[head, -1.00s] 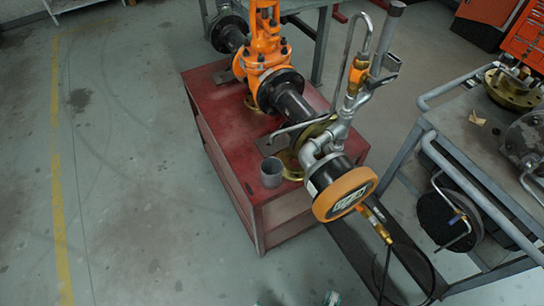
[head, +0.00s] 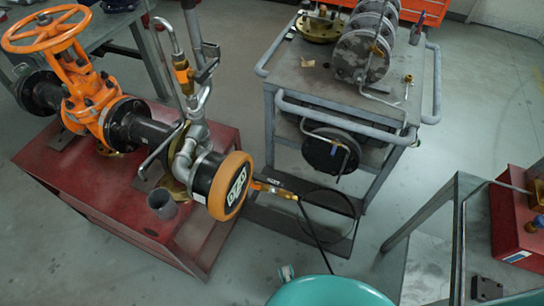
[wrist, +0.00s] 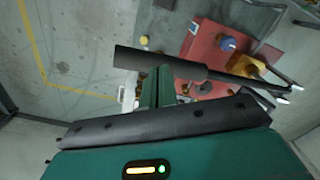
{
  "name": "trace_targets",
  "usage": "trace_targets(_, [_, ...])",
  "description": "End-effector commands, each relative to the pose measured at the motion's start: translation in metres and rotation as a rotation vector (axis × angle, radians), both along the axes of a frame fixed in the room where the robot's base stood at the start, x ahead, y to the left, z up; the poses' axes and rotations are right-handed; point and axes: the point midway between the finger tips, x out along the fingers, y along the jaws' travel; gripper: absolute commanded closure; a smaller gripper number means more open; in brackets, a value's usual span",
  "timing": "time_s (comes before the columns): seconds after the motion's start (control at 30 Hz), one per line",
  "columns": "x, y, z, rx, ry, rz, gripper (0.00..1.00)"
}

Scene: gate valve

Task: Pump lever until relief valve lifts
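A red pump box (head: 518,240) stands on a grey bench at the right edge of the head view. It has a blue cap (head: 532,225) and a brass fitting, with a thin rod running left from it. In the wrist view the red box (wrist: 205,42) lies beyond a long dark rod (wrist: 150,59) that looks like the lever. The orange gate valve (head: 85,100) joins a black pipe with an orange-rimmed gauge (head: 236,186) and an upright brass-bodied fitting (head: 183,76), perhaps the relief valve. My gripper's green housing fills the lower wrist view.
The valve sits on a red stand (head: 100,200) with a grey cup (head: 161,204). A grey cart (head: 310,75) with flanges stands behind. The grey bench frame (head: 420,222) is at right. Open floor lies between cart and bench.

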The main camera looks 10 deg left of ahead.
Motion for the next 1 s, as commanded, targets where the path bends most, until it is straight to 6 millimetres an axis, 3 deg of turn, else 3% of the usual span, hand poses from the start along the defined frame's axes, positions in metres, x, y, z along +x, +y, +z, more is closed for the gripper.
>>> trace_targets(0.9, [0.001,0.001,-0.11,0.004,0.0,0.001,1.0])
trace_targets(1.0, [0.0,0.0,-0.113,0.001,-0.001,0.001,1.0])
